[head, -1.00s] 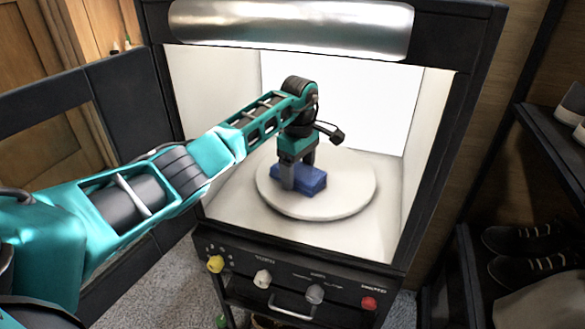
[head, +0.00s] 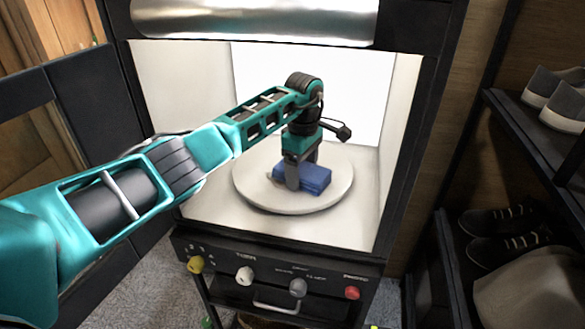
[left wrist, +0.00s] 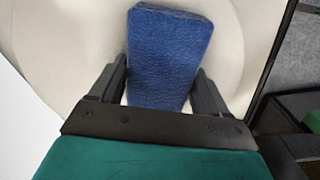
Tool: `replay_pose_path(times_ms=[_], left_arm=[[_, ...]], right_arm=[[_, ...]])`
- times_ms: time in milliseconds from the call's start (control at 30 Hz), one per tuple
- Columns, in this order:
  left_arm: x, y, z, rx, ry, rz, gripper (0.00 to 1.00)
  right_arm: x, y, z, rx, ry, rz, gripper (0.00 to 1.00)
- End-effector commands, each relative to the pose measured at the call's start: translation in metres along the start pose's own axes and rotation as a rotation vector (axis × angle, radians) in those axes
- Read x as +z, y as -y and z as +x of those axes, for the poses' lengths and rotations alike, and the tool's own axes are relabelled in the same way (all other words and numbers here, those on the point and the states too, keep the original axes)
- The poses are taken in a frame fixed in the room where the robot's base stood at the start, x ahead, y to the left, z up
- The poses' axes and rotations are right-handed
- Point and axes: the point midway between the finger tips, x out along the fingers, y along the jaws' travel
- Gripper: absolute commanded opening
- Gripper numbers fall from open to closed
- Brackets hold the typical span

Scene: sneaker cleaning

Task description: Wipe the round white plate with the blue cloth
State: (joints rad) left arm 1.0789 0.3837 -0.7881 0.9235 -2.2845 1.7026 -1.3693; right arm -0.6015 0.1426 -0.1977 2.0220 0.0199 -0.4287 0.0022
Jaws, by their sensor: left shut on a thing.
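The round white plate (head: 258,195) lies flat on the floor of a lit white cabinet; part of it also shows in the left wrist view (left wrist: 228,50). The folded blue cloth (head: 316,180) is on or just over the plate, right of its middle; it fills the centre of the left wrist view (left wrist: 166,50). My left gripper (head: 302,180) points down from above. Its two fingers (left wrist: 160,85) stand on either side of the cloth and are shut on it. My right gripper is not in view.
The cabinet's white walls (head: 180,110) and dark frame (head: 412,150) surround the plate. An open dark door stands at the left. Below is a panel with a yellow knob (head: 196,264) and a red one (head: 352,293). Shelves with shoes (head: 500,220) stand at the right.

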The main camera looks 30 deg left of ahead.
Motion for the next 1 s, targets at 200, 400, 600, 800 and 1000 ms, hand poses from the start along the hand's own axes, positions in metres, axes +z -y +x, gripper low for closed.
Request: replay_pose_path(times_ms=[200, 400, 600, 800, 1000], left_arm=[[0.005, -0.001, -0.001, -0.002, -0.001, 0.0, 0.52], [-0.002, 0.001, -0.001, -0.002, -0.001, -0.001, 0.52], [-0.019, 0.007, 0.0, -0.002, -0.002, -0.002, 0.52], [-0.029, 0.011, 0.001, -0.002, 0.0, -0.001, 0.52], [-0.038, 0.014, 0.002, -0.003, -0.002, -0.001, 0.52]], right_arm=[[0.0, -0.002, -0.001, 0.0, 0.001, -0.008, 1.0], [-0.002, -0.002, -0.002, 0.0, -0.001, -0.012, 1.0], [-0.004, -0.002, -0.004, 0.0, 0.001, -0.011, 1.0], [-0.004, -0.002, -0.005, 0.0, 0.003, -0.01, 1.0], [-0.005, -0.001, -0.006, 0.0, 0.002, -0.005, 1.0]])
